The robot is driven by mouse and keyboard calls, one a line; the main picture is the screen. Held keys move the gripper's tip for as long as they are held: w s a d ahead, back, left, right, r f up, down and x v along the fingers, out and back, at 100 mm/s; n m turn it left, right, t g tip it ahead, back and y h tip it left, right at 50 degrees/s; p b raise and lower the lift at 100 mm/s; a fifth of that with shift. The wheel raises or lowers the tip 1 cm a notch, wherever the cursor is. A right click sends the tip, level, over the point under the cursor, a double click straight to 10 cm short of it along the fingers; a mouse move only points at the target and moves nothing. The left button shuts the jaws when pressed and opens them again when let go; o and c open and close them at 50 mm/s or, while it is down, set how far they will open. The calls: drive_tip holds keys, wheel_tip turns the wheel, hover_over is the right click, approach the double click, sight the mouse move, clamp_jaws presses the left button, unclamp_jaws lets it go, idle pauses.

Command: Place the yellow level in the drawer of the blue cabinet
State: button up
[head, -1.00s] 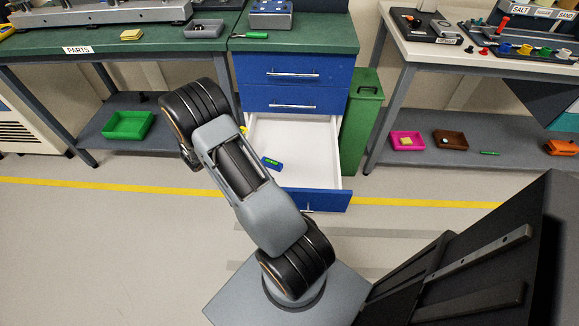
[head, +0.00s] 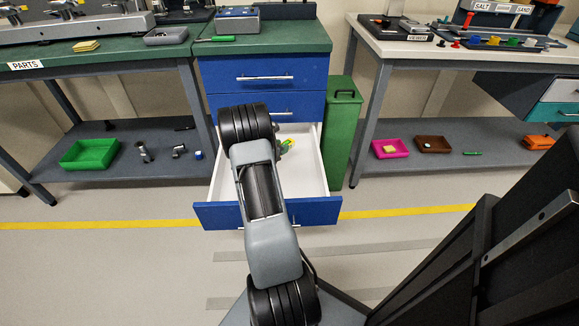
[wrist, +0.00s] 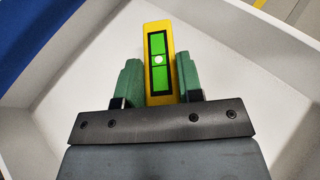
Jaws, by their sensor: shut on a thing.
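The yellow level (wrist: 159,62), a bar with a green window and a pale dot, is between the green fingers of my gripper (wrist: 160,70) in the wrist view. My gripper is shut on it. Below it is the white inside of the open drawer (wrist: 70,110); the gap to the drawer floor is hard to judge. In the head view the drawer (head: 312,180) is pulled out from the blue cabinet (head: 228,72), and my gripper (head: 286,145) shows partly beside my arm, over the drawer's back part. My arm hides much of the drawer's left side.
A green bin (head: 343,130) stands right of the cabinet. A green tray (head: 90,154) sits on the left lower shelf, with small metal parts beside it. Pink (head: 389,149) and brown (head: 432,145) trays sit on the right shelf. Floor before the drawer is clear.

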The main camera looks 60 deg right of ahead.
drive_tip(key=b, duration=0.2)
hover_over(291, 168)
wheel_tip(291, 168, down, 5)
drive_tip(key=shift+w+f, duration=0.1)
drive_tip(key=shift+w, duration=0.05)
drive_tip(key=shift+f+b, duration=0.65)
drive_tip(key=shift+f, duration=1)
drive_tip(key=shift+f, duration=0.2)
drive_tip(key=o, duration=1)
drive_tip(key=shift+r, duration=0.25)
drive_tip(key=shift+a+r, duration=0.15)
drive_tip(key=shift+a, duration=0.05)
drive_tip(key=p+v, duration=0.3)
drive_tip(key=v, duration=0.8)
drive_tip(key=shift+a, duration=0.25)
